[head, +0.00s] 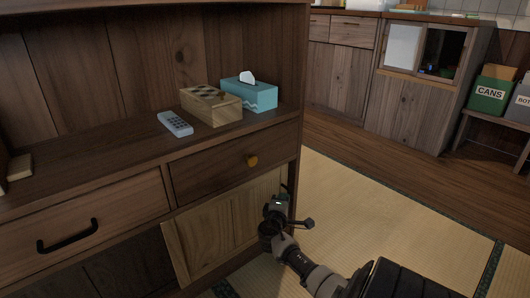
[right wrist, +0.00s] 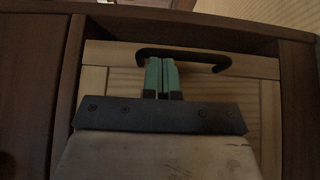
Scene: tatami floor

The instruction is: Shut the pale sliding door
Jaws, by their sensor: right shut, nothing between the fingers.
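The pale sliding door (head: 210,232) is the light wood panel low in the dark cabinet, under the drawer with the round knob. A dark open space lies to its left. My right gripper (head: 276,208) is at the door's right edge. In the right wrist view its green fingers (right wrist: 162,62) are shut with nothing between them. They overlap one end of a black bar handle (right wrist: 195,55) on the pale door (right wrist: 265,110); I cannot tell whether they touch it. My left gripper is not in view.
A remote (head: 175,123), a wooden box (head: 210,107) and a blue tissue box (head: 250,95) stand on the cabinet shelf (head: 95,150). A green cans bin (head: 489,92) stands at the far right. The tatami floor (head: 375,205) right of the cabinet is clear.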

